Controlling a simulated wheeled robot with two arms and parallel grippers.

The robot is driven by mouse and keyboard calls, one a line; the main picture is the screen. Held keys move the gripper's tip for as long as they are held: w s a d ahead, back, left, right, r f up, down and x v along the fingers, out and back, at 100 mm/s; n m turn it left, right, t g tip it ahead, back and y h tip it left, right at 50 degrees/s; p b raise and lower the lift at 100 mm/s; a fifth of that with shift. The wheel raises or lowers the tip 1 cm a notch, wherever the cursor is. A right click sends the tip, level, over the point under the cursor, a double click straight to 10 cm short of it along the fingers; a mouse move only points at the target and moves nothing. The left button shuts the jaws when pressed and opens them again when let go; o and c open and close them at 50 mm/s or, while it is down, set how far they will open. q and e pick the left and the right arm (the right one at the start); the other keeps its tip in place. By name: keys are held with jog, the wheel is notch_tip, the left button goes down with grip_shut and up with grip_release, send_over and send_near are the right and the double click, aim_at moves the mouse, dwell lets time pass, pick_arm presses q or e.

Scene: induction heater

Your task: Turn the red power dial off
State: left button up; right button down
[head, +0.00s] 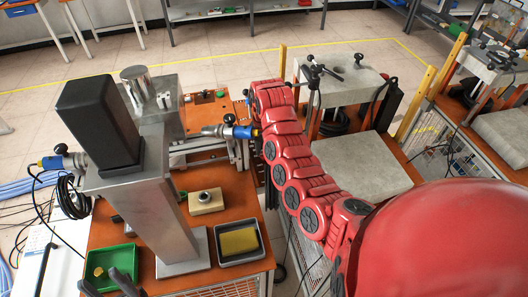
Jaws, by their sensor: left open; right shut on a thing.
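My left gripper (108,283) shows as two dark fingers at the bottom left, apart and open, over the green tray (104,263). My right arm, red, reaches from the bottom right to the far side of the orange-brown bench (222,199). Its far end is beside the equipment at the back of that bench. My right gripper is hidden there by the arm's own links. I cannot make out the red power dial.
A tall metal column (167,215) with a black box (98,120) stands on the bench. A grey tray with a yellow pad (239,243) and a wooden block with a knob (206,201) lie to its right. A stone-topped block (365,163) stands right of my arm.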

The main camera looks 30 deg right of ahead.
jog(key=n, duration=0.4)
jog(key=shift+n, duration=2.2)
jog(key=c, duration=0.5)
grip_release()
jog(key=shift+r, duration=0.15)
jog(key=r+p, duration=0.1)
jog(key=r, duration=0.5)
jog(key=shift+d, duration=0.2)
notch_tip(320, 180, up, 11)
jog(key=p, duration=1)
jog(key=shift+a, duration=0.2)
